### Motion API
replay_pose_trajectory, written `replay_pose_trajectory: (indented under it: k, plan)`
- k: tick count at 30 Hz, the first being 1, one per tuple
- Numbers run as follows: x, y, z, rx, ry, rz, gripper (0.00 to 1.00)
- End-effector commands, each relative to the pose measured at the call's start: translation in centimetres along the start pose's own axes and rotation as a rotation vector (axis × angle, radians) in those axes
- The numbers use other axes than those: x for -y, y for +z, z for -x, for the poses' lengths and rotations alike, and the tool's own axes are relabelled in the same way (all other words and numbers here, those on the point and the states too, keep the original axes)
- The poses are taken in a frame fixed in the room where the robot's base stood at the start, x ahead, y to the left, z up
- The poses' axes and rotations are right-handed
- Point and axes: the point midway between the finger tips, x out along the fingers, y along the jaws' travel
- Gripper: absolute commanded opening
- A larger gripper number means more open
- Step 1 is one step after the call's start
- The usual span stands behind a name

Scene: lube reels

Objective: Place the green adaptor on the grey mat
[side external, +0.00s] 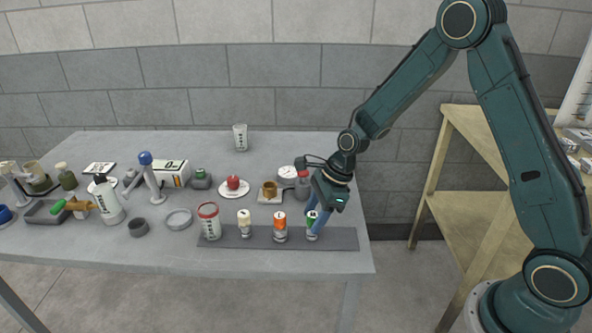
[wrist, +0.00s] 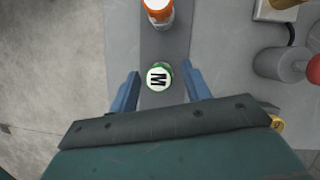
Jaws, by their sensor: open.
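The green adaptor (side external: 311,222) stands upright on the right part of the long dark grey mat (side external: 345,241), at the right end of a row. In the wrist view the green adaptor (wrist: 159,76) shows its white round top with a black M. My gripper (side external: 318,219) is low over the mat with its blue fingers around the adaptor. In the wrist view my gripper (wrist: 160,72) is open, with a finger on each side of the adaptor and visible gaps between. One finger partly hides the adaptor in the side view.
On the mat to the left stand an orange adaptor (side external: 280,228), a cream one (side external: 244,223) and a red-rimmed white can (side external: 209,221). Behind are a grey bottle with a red top (side external: 303,186) and a brown cup (side external: 269,190). The mat's right end is bare.

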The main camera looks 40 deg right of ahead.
Motion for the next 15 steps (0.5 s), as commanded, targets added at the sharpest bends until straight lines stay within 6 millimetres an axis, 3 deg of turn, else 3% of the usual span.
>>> replay_pose_trajectory:
  k: [15]
  plan:
    - [0.1,0.0,7.1,0.002,-0.004,0.000,0.48]
